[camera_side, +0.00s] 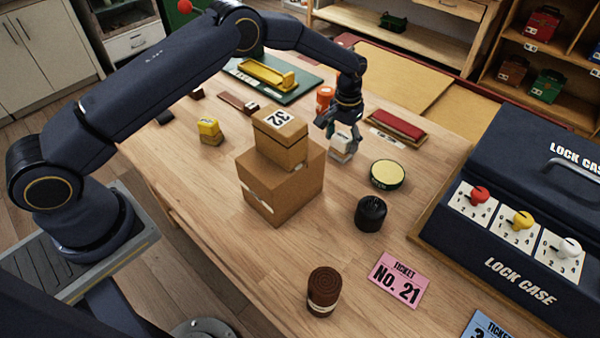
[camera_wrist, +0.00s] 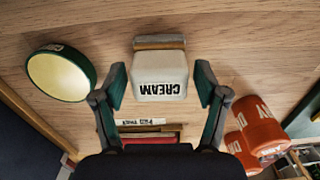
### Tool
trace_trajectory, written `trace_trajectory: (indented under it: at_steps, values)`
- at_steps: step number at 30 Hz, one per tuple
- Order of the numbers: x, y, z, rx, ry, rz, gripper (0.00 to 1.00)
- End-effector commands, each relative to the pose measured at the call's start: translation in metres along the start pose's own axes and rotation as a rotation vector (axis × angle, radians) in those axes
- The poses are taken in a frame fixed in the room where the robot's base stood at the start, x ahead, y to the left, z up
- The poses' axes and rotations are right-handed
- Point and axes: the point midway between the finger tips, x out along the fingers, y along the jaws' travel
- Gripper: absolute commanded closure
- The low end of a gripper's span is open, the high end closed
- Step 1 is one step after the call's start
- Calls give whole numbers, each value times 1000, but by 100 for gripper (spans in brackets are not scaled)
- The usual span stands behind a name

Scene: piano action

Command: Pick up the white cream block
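The white cream block (camera_side: 342,142) stands on the wooden table, right of the stacked cardboard boxes. In the wrist view the cream block (camera_wrist: 160,76) shows its CREAM lettering upside down, with a tan strip along its far side. My gripper (camera_side: 340,130) is at the block from above. In the wrist view my gripper (camera_wrist: 160,84) is open, one finger on each side of the block, with a visible gap at both sides. The fingers partly hide the block in the side view.
Cardboard boxes (camera_side: 283,180) stand close left of the block. A round green-rimmed tin (camera_side: 388,175) and a black knob-topped cylinder (camera_side: 370,213) are nearby. Orange cylinders (camera_wrist: 262,125) and a red pad (camera_side: 396,125) lie close too. A dark lock case (camera_side: 520,220) fills the right.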

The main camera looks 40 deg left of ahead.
Motion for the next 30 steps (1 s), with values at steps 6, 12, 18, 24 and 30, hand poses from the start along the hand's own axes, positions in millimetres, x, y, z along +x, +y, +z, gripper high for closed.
trace_trajectory:
  at_steps: [6,12,18,24,30]
  values:
    - [0,0,0,0,0,0,54]
    - [0,0,0,0,0,0,75]
    - [-1,0,0,0,0,0,84]
    - [-9,0,-1,0,2,0,84]
    - [-49,0,-1,0,5,1,84]
